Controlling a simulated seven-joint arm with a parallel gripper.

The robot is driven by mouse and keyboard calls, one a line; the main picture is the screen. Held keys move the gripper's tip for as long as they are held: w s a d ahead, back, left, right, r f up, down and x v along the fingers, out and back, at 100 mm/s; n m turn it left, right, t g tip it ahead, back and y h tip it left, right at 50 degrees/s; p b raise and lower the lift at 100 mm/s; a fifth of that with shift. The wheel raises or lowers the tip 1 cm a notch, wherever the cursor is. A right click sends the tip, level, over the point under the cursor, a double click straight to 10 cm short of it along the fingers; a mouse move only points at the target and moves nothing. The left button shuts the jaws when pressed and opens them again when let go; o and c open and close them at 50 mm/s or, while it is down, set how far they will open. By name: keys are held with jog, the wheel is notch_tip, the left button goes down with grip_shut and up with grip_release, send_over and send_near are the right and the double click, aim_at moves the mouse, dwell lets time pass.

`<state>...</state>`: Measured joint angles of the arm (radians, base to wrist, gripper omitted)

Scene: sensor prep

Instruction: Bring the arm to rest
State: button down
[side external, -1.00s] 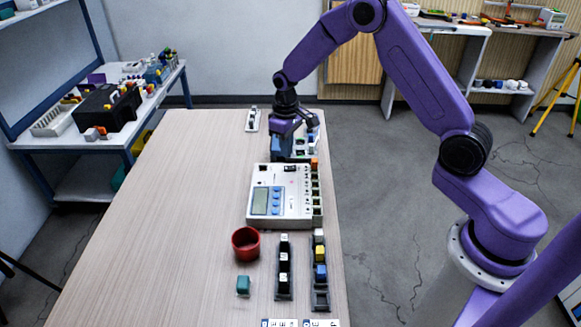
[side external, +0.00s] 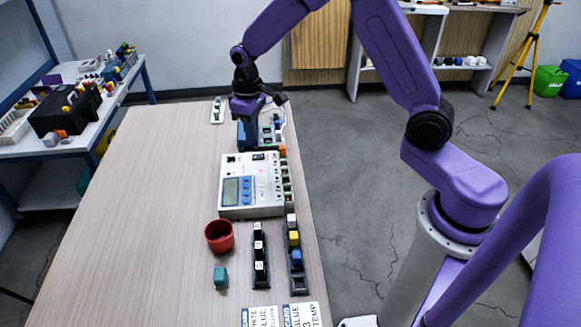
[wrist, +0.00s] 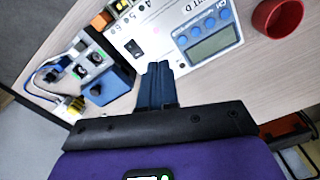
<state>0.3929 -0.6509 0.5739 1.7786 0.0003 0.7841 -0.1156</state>
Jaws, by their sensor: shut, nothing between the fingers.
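My purple arm reaches over the far part of the wooden table (side external: 130,215). My gripper (side external: 246,116) hangs just above a blue box-like unit (side external: 247,134), behind the white instrument, in the side external view. In the wrist view my gripper (wrist: 157,72) shows its dark blue fingers together with nothing between them. The blue unit also shows in the wrist view (wrist: 106,85), left of the fingertips and apart from them. The white instrument (side external: 229,163) with a grey display lies nearer the camera; its display and blue buttons show in the wrist view (wrist: 215,42).
A red cup (side external: 219,237), a teal cube (side external: 221,278) and two dark racks (side external: 261,270) (side external: 298,280) with small blocks stand in front of the instrument. Printed cards (side external: 300,315) lie at the near edge. The table's left half is clear.

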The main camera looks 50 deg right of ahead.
jog(key=s+a+r+n, duration=0.2)
jog(key=s+a+r, duration=0.25)
jog(key=s, duration=0.45)
jog(key=s+d+r+n, duration=0.2)
jog(key=s+n, duration=0.1)
jog(key=s, duration=0.9)
jog(key=s+d+r+n, duration=0.2)
jog(key=s+n, duration=0.1)
jog(key=s, duration=0.9)
jog(key=shift+s+r, duration=0.25)
jog(key=shift+s, duration=0.15)
